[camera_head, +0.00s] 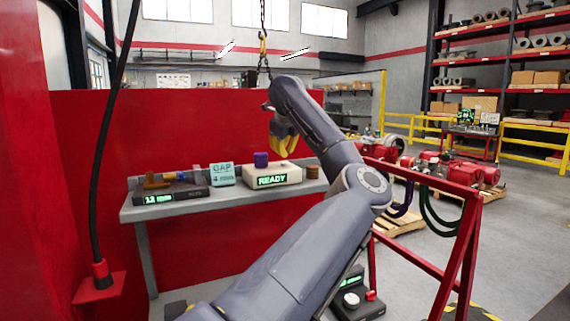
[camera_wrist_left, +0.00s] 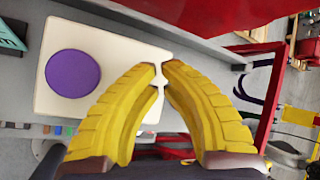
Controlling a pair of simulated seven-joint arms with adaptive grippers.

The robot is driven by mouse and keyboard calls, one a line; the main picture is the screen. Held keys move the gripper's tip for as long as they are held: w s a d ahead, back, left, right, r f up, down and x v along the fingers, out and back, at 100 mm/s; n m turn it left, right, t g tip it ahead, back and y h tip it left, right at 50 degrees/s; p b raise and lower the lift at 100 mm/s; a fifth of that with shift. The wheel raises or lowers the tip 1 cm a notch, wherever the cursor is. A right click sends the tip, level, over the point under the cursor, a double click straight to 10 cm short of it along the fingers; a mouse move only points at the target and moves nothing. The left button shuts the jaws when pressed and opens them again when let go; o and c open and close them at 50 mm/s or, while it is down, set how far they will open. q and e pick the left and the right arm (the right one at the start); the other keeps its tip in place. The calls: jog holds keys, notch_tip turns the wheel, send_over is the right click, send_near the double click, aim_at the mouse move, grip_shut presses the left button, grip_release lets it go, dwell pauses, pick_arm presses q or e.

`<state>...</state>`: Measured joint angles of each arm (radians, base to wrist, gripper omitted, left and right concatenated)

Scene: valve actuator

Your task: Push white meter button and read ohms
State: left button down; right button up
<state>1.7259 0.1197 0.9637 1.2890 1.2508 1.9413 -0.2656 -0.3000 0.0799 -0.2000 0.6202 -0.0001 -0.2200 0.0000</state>
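A cream-white box with a green READY display (camera_head: 271,181) stands on the grey bench. A purple round piece (camera_head: 261,159) sits on its top. In the left wrist view the box's pale top (camera_wrist_left: 110,45) and the purple disc (camera_wrist_left: 73,73) are seen from above. My left gripper (camera_head: 287,146) has yellow fingers and is above and beside the box's right part. In the wrist view its fingertips (camera_wrist_left: 162,68) nearly meet, with nothing held between them. A dark device with a white round button (camera_head: 351,299) and a green display is low down, partly hidden by my arm. My right gripper is out of view.
The bench (camera_head: 165,212) also holds a dark box with a green 12 readout (camera_head: 158,199), a teal GAP block (camera_head: 222,175) and a brown cylinder (camera_head: 312,172). A red panel (camera_head: 110,130) rises behind. A red frame (camera_head: 455,250) stands at right.

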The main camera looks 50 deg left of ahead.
pick_arm(q)
jog(key=shift+f, duration=0.9)
dwell(1.1)
jog(key=shift+r, duration=0.9)
jog(key=shift+r, duration=0.1)
jog(key=shift+r, duration=2.4)
